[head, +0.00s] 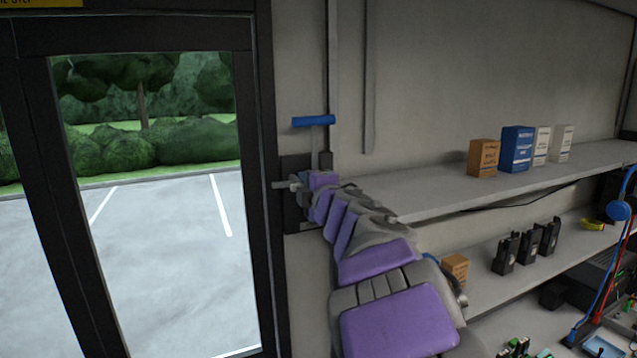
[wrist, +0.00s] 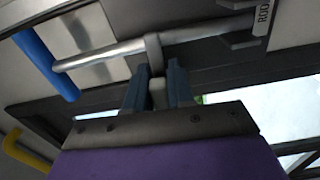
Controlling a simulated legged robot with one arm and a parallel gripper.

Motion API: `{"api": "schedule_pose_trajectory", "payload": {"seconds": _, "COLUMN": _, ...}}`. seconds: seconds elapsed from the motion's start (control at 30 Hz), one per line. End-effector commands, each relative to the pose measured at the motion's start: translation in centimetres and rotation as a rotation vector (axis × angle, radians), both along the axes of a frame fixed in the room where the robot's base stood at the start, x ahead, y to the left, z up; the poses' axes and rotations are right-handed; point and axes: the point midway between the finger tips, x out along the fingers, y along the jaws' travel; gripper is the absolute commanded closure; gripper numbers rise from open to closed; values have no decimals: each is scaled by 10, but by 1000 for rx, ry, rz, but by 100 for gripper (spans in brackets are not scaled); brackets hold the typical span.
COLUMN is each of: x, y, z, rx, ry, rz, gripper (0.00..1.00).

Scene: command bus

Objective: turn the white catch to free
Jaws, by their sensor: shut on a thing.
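My gripper (wrist: 158,75) is shut on a pale piece that looks like the white catch (wrist: 157,93); only a small part shows between the two blue-grey fingers. A metal rod with a grey collar lies just beyond the fingertips. A blue T-handle (wrist: 45,65) sits at the rod's left end in the wrist view. In the head view, my gripper (head: 297,184) is at a dark plate (head: 292,218) beside the door frame, below the blue handle (head: 314,121). My gripper and arm hide much of the plate there, so the catch's angle cannot be told.
The glazed door (head: 150,200) is on the left, with a parking area outside. A shelf (head: 425,197) on the right bears several boxes (head: 517,148). A lower shelf holds black radios (head: 528,245). A yellow bar (wrist: 25,152) shows at lower left in the wrist view.

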Motion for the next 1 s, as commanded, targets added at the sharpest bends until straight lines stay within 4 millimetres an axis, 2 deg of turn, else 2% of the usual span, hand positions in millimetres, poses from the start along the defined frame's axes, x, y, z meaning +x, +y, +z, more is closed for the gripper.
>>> {"api": "schedule_pose_trajectory", "payload": {"seconds": 0.03, "x": -3, "y": 11, "z": 2, "rx": 11, "ry": 4, "rz": 21, "gripper": 100}}
{"api": "schedule_pose_trajectory", "payload": {"seconds": 0.2, "x": -3, "y": 12, "z": 4, "rx": 110, "ry": 45, "rz": 20, "gripper": 100}}
{"api": "schedule_pose_trajectory", "payload": {"seconds": 1.0, "x": 0, "y": -12, "z": 0, "rx": 816, "ry": 345, "rz": 8, "gripper": 100}}
